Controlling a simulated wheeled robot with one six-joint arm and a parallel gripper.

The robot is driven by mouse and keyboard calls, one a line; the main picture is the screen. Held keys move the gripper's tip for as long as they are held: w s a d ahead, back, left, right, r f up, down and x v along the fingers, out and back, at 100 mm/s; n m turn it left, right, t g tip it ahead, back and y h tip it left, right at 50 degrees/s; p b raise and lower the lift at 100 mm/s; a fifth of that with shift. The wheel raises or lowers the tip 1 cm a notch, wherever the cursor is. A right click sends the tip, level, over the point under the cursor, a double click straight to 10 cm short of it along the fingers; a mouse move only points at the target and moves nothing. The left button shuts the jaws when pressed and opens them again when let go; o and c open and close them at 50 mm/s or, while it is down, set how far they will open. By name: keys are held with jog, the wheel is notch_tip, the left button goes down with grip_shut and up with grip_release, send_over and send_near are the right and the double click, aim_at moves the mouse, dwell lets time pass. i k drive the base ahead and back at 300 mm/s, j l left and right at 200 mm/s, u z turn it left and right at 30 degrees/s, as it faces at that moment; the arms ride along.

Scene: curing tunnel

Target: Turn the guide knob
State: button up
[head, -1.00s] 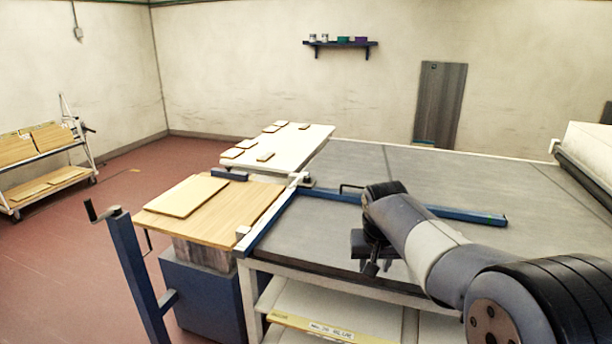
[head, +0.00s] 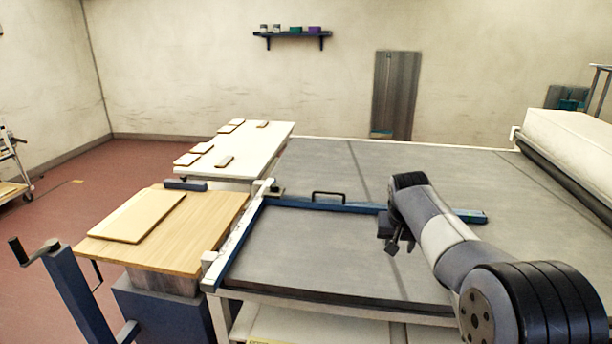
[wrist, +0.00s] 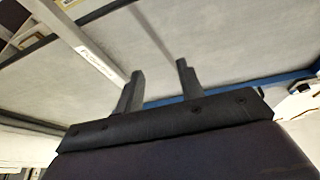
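A blue guide bar (head: 350,206) lies across the grey table, with a black loop handle (head: 328,197) on it. A small dark knob-like part (head: 277,190) sits at the bar's left end, by the white and blue side rail (head: 238,235); I cannot tell for sure that it is the guide knob. My gripper (head: 392,246) hangs over the table just in front of the bar, right of the handle and well apart from the dark part. In the wrist view its two fingers (wrist: 160,84) are spread with nothing between them. The blue bar (wrist: 225,88) passes behind them there.
A wooden-topped stand (head: 215,215) with a board and a crank post (head: 75,290) stand left of the table. A white table (head: 262,140) with several small boards is behind. A white roller-like unit (head: 570,145) is at right.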

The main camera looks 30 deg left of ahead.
aim_at(274, 187)
jog(key=j+z, duration=0.25)
jog(key=j, duration=1.15)
jog(key=j+z, duration=0.25)
jog(key=j, duration=2.15)
jog(key=k, duration=0.05)
